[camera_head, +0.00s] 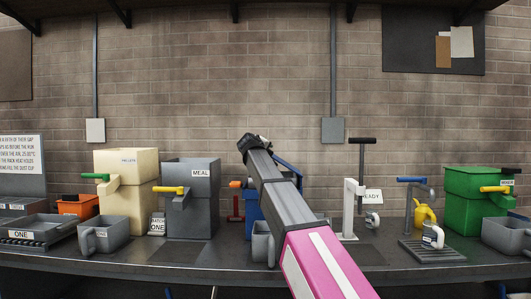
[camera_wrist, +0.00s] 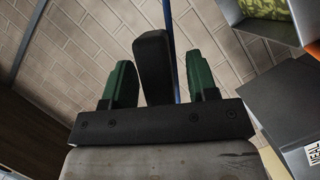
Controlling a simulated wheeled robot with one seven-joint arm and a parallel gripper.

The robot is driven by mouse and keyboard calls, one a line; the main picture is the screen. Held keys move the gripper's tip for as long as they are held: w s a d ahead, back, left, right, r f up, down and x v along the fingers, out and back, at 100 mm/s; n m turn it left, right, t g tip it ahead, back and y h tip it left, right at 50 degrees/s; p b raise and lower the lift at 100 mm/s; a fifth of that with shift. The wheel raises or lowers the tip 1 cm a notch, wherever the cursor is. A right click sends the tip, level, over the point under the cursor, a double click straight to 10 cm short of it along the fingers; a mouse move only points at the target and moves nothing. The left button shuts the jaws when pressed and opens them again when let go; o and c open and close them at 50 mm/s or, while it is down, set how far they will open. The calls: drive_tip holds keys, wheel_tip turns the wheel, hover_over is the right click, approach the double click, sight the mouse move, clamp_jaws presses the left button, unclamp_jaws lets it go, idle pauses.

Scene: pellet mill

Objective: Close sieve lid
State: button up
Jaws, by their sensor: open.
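A blue apparatus, which I take for the sieve (camera_head: 252,213), stands mid-bench, largely hidden behind my arm. A raised blue edge (camera_head: 287,168), perhaps its lid, shows just right of the arm. In the wrist view a thin blue strip (camera_wrist: 171,42) runs upward behind a dark block. My gripper (camera_wrist: 151,85) is open, its two green fingers apart. The dark block (camera_wrist: 152,60), possibly a lid handle, stands between them with gaps on both sides. In the head view my gripper (camera_head: 253,141) is above the blue apparatus; its fingertips are not clear there.
The grey MEAL hopper (camera_head: 190,215) and cream pellets hopper (camera_head: 122,172) stand to the left. A grey mug (camera_head: 263,243) is below my arm. A white stand (camera_head: 349,208), a yellow can (camera_head: 425,219) and a green hopper (camera_head: 474,212) are to the right. Brick wall lies behind.

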drive_tip(key=v, duration=1)
